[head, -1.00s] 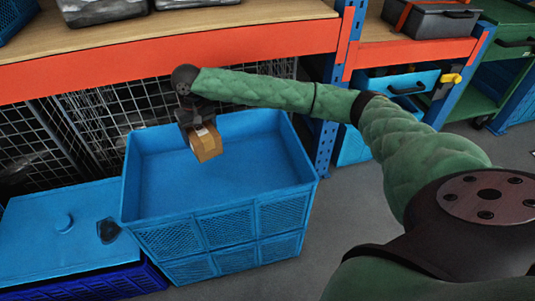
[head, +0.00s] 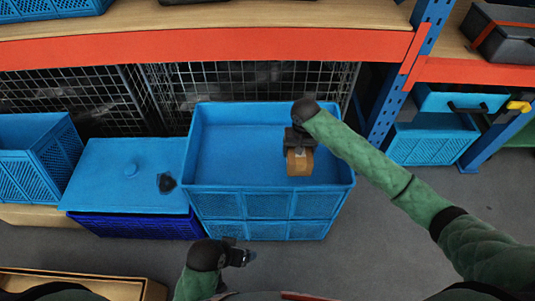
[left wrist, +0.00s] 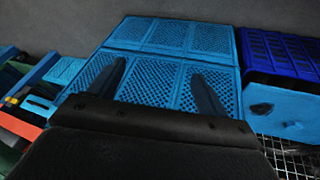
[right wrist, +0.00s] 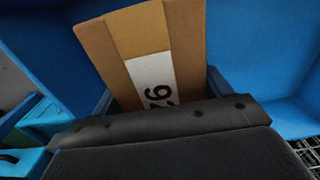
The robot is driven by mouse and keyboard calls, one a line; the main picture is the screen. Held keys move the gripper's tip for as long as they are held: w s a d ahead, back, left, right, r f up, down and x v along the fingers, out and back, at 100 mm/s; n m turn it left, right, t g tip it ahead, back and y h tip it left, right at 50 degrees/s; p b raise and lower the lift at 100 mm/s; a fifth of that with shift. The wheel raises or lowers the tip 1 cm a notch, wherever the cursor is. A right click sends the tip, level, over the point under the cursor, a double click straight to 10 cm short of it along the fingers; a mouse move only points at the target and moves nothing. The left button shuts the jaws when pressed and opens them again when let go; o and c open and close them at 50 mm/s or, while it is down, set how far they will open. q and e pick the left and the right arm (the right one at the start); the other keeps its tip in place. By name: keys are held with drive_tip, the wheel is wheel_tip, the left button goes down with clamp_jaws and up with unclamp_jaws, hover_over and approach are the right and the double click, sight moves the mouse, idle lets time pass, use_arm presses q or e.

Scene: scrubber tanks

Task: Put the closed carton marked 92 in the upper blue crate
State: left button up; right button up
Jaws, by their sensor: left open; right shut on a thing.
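The closed carton (head: 300,163) is small and brown; in the right wrist view its white label reads 92 (right wrist: 157,85). My right gripper (head: 299,148) is shut on it and holds it over the right part of the upper blue crate (head: 232,187). The carton is within the crate's outline in the head view; I cannot tell whether it touches the floor. The upper crate is open, looks empty otherwise, and stands on another blue crate (head: 285,229). My left gripper (head: 238,257) is open and empty in front of the stack; the crates' mesh sides show in the left wrist view (left wrist: 155,70).
A lidded blue crate (head: 110,165) with a dark blue base stands left of the stack, with a small black thing (head: 166,183) on it. Another blue crate (head: 50,160) is farther left. An orange shelf beam (head: 200,46) runs behind. Grey floor (head: 385,220) is free at right.

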drive_tip(key=shift+s+a+f+p, duration=0.15)
drive_tip(key=shift+s+a+p, duration=0.25)
drive_tip(key=shift+s, duration=0.15)
drive_tip(key=shift+a+f, duration=0.2)
drive_tip(key=shift+a, duration=0.05)
drive_tip(key=shift+w+a+f+p, duration=0.25)
drive_tip(key=shift+w+a+f, duration=0.6)
drive_tip(key=shift+a+f, duration=0.9)
drive_tip(key=shift+w+a+f+p, duration=0.25)
drive_tip(key=shift+w+a+f, duration=0.55)
drive_tip(key=shift+a+f, duration=0.9)
drive_tip(key=shift+w+a+f+p, duration=0.25)
drive_tip(key=shift+w+a+f, duration=0.6)
drive_tip(key=shift+a+f, duration=0.85)
drive_tip(key=shift+d+f, duration=0.1)
drive_tip(key=shift+f, duration=0.2)
use_arm(q)
wheel_tip(320, 180, up, 6)
drive_tip(key=s+a+g, duration=0.1)
drive_tip(key=a, duration=0.1)
drive_tip(key=shift+s+a+r+y, duration=0.2)
drive_tip(key=shift+s+a+y, duration=0.1)
drive_tip(key=shift+a+y, duration=0.1)
